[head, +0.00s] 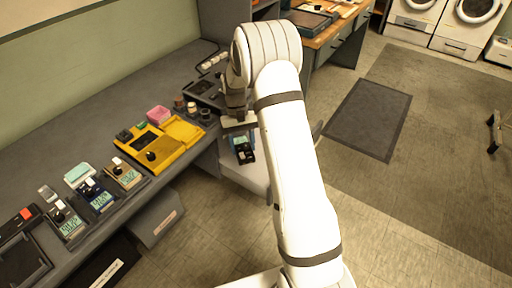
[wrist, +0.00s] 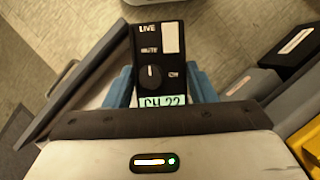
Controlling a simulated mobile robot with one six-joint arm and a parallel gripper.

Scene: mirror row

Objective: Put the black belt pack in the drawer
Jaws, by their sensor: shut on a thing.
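My gripper (head: 240,132) is shut on the black belt pack (head: 244,152) and holds it past the front edge of the grey counter (head: 120,100). In the wrist view the belt pack (wrist: 158,55) sits between the blue fingertips, its knob, white patch and "CH 22" label facing the camera. A grey drawer (head: 158,218) with a pale label stands out below the counter. A darker drawer-like box (head: 105,265), also labelled, is nearer. Labelled fronts (wrist: 295,42) show at the right of the wrist view. Which one the task means, I cannot tell.
A yellow case (head: 160,145), a pink block (head: 158,115) and several other packs (head: 96,195) stand on the counter. A pale surface (head: 245,178) lies under the held pack. A dark mat (head: 370,118) lies on open floor to the right.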

